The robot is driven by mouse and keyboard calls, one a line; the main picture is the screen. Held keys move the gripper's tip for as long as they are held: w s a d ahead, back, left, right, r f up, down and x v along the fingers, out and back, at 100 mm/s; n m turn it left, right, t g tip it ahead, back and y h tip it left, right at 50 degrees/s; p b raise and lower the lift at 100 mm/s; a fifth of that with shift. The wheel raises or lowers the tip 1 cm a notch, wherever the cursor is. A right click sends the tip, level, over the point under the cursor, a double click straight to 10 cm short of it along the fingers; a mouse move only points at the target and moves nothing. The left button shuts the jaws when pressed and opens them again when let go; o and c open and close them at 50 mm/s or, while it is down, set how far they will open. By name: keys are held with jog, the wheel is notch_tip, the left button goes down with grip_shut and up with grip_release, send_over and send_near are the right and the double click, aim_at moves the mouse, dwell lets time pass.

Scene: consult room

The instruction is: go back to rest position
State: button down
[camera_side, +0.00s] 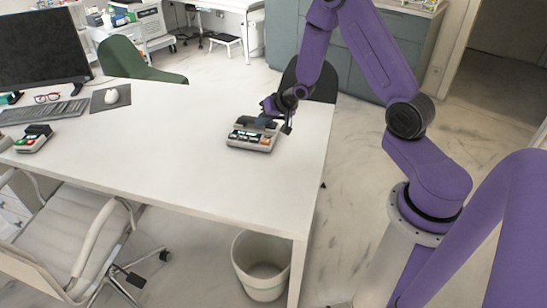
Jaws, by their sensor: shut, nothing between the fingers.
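My gripper (287,128) is at the end of my purple arm, low over the right part of the white desk (190,165). It is shut with nothing held. It is right beside a small grey and white device (252,138) with a dark top and coloured buttons on its front. The gripper overlaps the device's upper right edge in this view; I cannot tell whether they touch. The fingertips are small and dark here.
At the left of the desk are a monitor (40,48), a keyboard (42,112), a mouse (111,96), red glasses (47,97) and a second small device (33,139). The desk's middle is clear. A white bin (262,266) stands below the front edge.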

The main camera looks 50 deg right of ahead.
jog(key=s+a+r+n+g, duration=0.2)
jog(key=s+a+r+n, duration=0.3)
jog(key=s+a, duration=0.25)
jog(key=s+a+r+n+g, duration=0.2)
jog(key=s+a+r+n, duration=0.3)
jog(key=a, duration=0.4)
jog(key=s+r+n+g, duration=0.2)
jog(key=s+r+n, duration=0.1)
jog(key=s, duration=0.9)
jog(key=s+r+n+g, duration=0.2)
jog(key=s+n, duration=0.3)
jog(key=s, duration=0.7)
jog(key=shift+r+n+h, duration=0.4)
jog(key=shift+r, duration=0.05)
